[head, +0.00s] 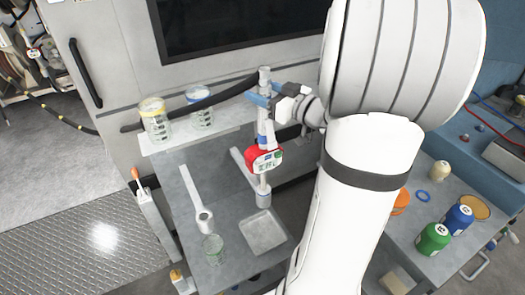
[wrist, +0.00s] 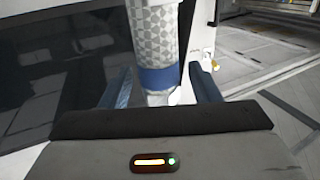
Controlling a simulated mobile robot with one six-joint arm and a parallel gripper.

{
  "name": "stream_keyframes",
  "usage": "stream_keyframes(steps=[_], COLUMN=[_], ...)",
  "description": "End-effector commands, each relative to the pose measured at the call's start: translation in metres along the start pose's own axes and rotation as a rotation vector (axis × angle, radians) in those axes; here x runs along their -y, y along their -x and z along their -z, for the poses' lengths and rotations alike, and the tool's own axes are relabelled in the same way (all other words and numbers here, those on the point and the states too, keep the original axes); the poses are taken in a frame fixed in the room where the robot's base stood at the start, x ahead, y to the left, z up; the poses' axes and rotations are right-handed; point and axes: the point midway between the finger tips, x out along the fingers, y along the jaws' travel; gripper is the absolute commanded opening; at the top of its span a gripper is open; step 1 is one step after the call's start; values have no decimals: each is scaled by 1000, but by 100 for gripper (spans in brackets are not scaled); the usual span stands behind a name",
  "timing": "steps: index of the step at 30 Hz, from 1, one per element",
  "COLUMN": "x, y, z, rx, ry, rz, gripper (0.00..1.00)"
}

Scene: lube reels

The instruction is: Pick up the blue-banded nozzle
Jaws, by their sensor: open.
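The blue-banded nozzle (head: 266,130) stands upright at the work shelf, with a red meter (head: 264,158) on its body. In the wrist view the nozzle's grey patterned grip (wrist: 153,35) rises between my fingers, and its blue band (wrist: 160,78) shows low between them. My gripper (head: 263,92) is open around the upper part of the nozzle. In the wrist view its two blue fingers stand on either side of it, with a visible gap at the left finger; contact on the right is hard to tell.
A black hose (head: 220,96) runs left from near the nozzle's top. Two clear jars, one yellow-rimmed (head: 153,118) and one blue-rimmed (head: 200,108), stand on a ledge at left. A grey tray (head: 264,233) lies below. Green (head: 433,238) and blue (head: 458,219) containers stand at right.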

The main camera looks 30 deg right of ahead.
Motion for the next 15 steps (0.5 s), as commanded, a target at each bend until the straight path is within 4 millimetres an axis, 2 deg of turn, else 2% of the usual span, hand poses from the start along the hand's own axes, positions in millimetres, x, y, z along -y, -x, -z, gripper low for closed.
stream_keyframes(steps=[6,15], x=[0,0], y=[-1,-1], z=[0,0], rx=[0,0], ry=[1,1], rz=[0,1], gripper=[56,32])
